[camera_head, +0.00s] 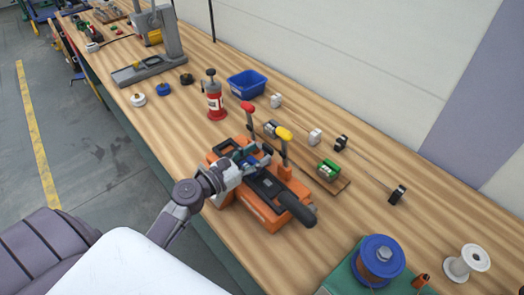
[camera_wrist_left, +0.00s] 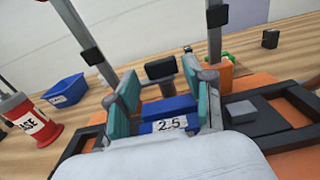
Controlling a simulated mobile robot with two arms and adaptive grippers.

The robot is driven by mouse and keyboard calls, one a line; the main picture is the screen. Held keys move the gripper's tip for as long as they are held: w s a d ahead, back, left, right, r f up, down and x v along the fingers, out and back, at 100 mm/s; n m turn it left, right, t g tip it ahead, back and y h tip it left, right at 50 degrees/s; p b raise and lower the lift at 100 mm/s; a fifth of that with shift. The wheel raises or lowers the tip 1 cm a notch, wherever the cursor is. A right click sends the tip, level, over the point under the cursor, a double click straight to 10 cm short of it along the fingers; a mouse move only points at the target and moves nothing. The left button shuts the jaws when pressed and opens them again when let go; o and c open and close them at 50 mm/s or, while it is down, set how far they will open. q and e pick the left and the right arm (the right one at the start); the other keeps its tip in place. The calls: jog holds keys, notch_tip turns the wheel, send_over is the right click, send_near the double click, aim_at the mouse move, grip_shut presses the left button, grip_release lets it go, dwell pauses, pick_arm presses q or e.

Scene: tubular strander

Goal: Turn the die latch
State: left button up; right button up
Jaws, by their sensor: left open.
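The orange strander unit (camera_head: 262,214) stands on the bench in the head view, with a red-knobbed lever (camera_head: 248,117) and a yellow-knobbed lever (camera_head: 284,146) rising from it. My left gripper (camera_head: 256,154) is over its left part. In the left wrist view the teal-padded fingers of the left gripper (camera_wrist_left: 165,88) are apart, with a blue block marked 2.5 (camera_wrist_left: 170,112) low between them. A dark T-shaped piece (camera_wrist_left: 161,69), perhaps the die latch, shows just beyond the fingertips; I cannot tell whether they touch it. The right gripper is out of view.
A red grease can (camera_head: 214,103) and a blue bin (camera_head: 247,84) stand behind the unit. A thin line with small blocks runs along the bench. A blue spool (camera_head: 380,256) and a white spool (camera_head: 467,263) stand at right. Bare wood lies between.

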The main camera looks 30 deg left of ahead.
pick_arm(q)
jog(key=v, duration=0.9)
jog(key=shift+s, duration=0.3)
jog(key=shift+a, duration=0.1)
